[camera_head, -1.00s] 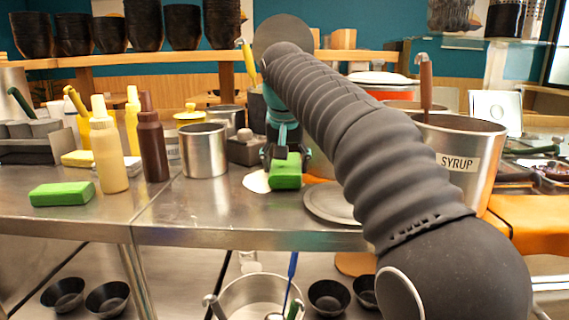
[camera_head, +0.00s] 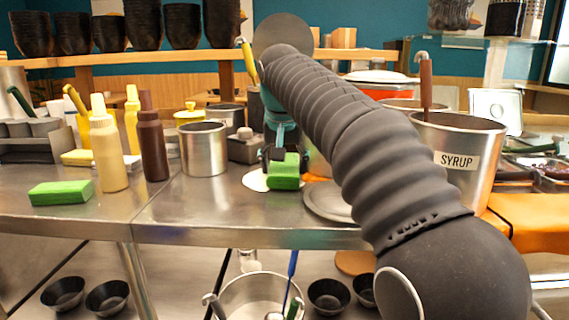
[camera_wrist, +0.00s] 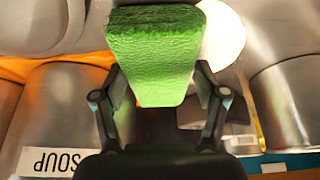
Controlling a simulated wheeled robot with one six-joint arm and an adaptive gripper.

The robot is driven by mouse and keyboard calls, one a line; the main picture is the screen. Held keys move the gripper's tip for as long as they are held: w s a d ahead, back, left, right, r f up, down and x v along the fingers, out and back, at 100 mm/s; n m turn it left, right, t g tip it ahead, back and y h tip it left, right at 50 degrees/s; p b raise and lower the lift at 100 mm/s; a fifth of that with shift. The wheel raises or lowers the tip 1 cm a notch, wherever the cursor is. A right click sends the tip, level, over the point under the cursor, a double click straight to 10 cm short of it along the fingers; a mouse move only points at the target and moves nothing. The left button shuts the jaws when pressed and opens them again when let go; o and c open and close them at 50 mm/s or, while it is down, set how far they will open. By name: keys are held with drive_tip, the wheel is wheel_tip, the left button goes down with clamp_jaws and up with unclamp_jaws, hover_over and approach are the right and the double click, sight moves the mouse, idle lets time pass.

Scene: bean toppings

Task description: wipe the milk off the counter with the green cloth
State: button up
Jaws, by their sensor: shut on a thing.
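My gripper (camera_head: 284,156) is shut on a green cloth (camera_head: 284,175), a thick block-like pad, over the steel counter. The cloth (camera_wrist: 155,50) also shows in the wrist view, between the two fingers. The white milk (camera_head: 254,182) is a flat puddle under and beside the cloth, showing mostly at its left. In the wrist view the milk (camera_wrist: 224,36) shows at the cloth's right edge. The cloth hides part of the puddle. I cannot tell whether the cloth presses on the counter.
A metal pot (camera_head: 204,150) stands left of the milk, with a brown bottle (camera_head: 153,145) beyond it. A round metal lid (camera_head: 326,203) lies close at right, before the syrup pot (camera_head: 468,185). Another green block (camera_head: 62,193) lies far left. The front counter is bare.

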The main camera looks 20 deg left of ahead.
drive_tip(key=shift+s+a+p, duration=0.2)
drive_tip(key=shift+a+p, duration=0.2)
drive_tip(key=shift+a, duration=0.35)
drive_tip(key=shift+s+a+p, duration=0.15)
drive_tip(key=shift+a+p, duration=0.3)
drive_tip(key=shift+a, duration=0.35)
drive_tip(key=shift+s+a+p, duration=0.2)
drive_tip(key=shift+a+p, duration=0.2)
drive_tip(key=shift+a, duration=0.35)
drive_tip(key=shift+d+f, duration=0.1)
drive_tip(key=shift+f, duration=0.15)
drive_tip(key=shift+w+d+b, duration=0.15)
drive_tip(key=shift+w+d, duration=0.05)
drive_tip(key=shift+d, duration=0.55)
drive_tip(key=shift+w+d+b, duration=0.15)
drive_tip(key=shift+d, duration=0.65)
drive_tip(key=shift+w+d+b, duration=0.15)
drive_tip(key=shift+w+d, duration=0.05)
drive_tip(key=shift+d, duration=0.55)
drive_tip(key=shift+d+f, duration=0.1)
